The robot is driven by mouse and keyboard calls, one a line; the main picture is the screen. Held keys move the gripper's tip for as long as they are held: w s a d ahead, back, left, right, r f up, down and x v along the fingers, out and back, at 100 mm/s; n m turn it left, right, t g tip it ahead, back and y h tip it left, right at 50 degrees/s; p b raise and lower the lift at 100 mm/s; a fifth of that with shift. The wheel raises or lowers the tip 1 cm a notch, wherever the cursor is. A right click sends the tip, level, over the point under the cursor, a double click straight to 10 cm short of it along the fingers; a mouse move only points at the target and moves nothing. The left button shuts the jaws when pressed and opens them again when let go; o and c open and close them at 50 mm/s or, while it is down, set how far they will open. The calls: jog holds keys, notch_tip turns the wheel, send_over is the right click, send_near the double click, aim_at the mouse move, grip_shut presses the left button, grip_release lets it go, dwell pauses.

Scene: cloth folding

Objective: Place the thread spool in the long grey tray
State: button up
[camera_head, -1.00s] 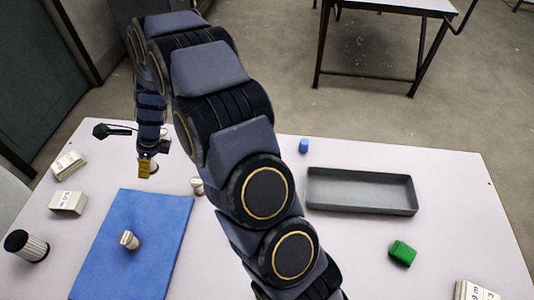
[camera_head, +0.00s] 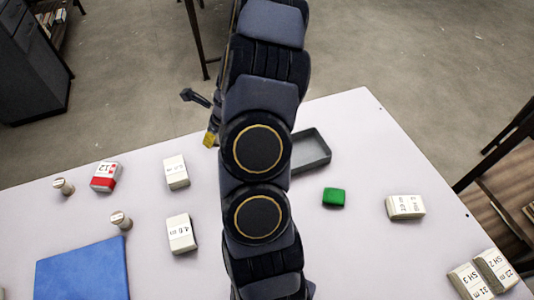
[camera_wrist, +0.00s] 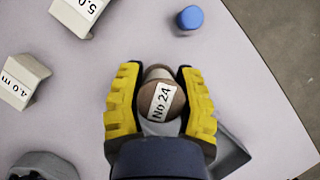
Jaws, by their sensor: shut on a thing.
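The thread spool (camera_wrist: 161,105), brown with a white "No 24" label on its end, sits between the yellow fingers of my gripper (camera_wrist: 160,112) in the wrist view. The fingers are shut on it from both sides. In the head view my gripper (camera_head: 210,138) shows left of my arm, above the far part of the table; the spool is not clear there. The long grey tray (camera_head: 315,150) lies right of my arm, which hides its left part. A grey edge (camera_wrist: 234,152) beside the right finger in the wrist view may be the tray.
A blue cylinder (camera_wrist: 189,18) stands ahead in the wrist view. Around are two other spools (camera_head: 63,187) (camera_head: 121,220), a red-and-white box (camera_head: 105,176), pale labelled blocks (camera_head: 181,233), a green block (camera_head: 333,197) and a blue mat (camera_head: 85,272).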

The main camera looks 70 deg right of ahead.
jog(key=s+d+f+m, duration=0.1)
jog(key=s+d, duration=0.1)
jog(key=s, duration=0.3)
jog(key=s+d+f+m+h, duration=0.1)
jog(key=s+d+f+m, duration=0.1)
jog(key=s, duration=0.3)
jog(key=s+d+f+m, duration=0.1)
jog(key=s+d+m, duration=0.1)
jog(key=s, duration=0.2)
jog(key=shift+s+d+f+g+h, duration=0.15)
jog(key=shift+s+f+g+h, duration=0.1)
jog(key=shift+s+g+h, duration=0.15)
jog(key=shift+f, duration=2.2)
jog(key=shift+f, duration=0.15)
jog(key=o, duration=0.9)
jog(key=shift+o, duration=0.2)
